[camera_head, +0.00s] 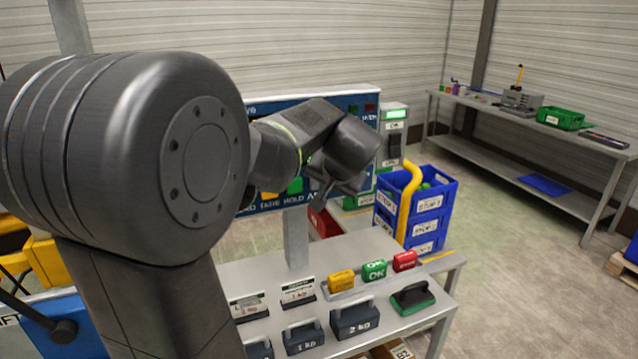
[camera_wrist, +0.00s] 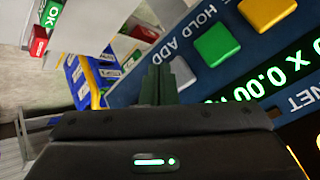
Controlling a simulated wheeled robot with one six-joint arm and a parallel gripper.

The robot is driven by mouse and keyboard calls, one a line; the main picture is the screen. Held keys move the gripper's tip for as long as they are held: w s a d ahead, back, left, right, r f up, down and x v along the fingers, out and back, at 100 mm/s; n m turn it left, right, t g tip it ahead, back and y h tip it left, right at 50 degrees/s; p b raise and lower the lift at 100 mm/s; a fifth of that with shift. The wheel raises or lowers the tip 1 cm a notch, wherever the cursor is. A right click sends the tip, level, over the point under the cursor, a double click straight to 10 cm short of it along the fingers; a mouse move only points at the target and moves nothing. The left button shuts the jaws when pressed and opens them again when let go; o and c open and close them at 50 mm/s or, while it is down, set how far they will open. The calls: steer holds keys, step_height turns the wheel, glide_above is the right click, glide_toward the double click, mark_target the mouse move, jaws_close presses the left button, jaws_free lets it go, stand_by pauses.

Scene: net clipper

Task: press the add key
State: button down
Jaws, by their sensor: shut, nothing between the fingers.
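The grey add key (camera_wrist: 182,73) is the end key of a row on a blue panel, with the label ADD beside it in the wrist view. A green key (camera_wrist: 217,45) and a yellow key (camera_wrist: 268,15) stand along the same row. My gripper (camera_wrist: 158,72) is shut and empty; its fingertips appear just left of the grey key. I cannot tell whether they touch it. In the head view my gripper (camera_head: 318,198) is in front of the right end of the blue panel (camera_head: 270,204), and my arm hides much of it, including the add key.
A grey table (camera_head: 385,258) in front holds weights and yellow, green and red blocks. Blue crates (camera_head: 435,205) with a yellow hose stand behind it at the right. A grey workbench (camera_head: 480,118) with a green tray is along the far wall. Open floor lies between.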

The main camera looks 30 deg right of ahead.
steer(key=shift+w, duration=0.15)
stand_by(0.5)
steer(key=shift+w, duration=0.3)
steer(key=shift+w, duration=0.35)
stand_by(0.6)
steer(key=shift+s, duration=0.8)
steer(key=s, duration=0.1)
steer(key=s+b, duration=0.1)
steer(key=s, duration=0.1)
steer(key=s+b, duration=0.1)
steer(key=s, duration=0.1)
steer(key=shift+a, duration=0.3)
steer(key=shift+w, duration=0.15)
stand_by(0.6)
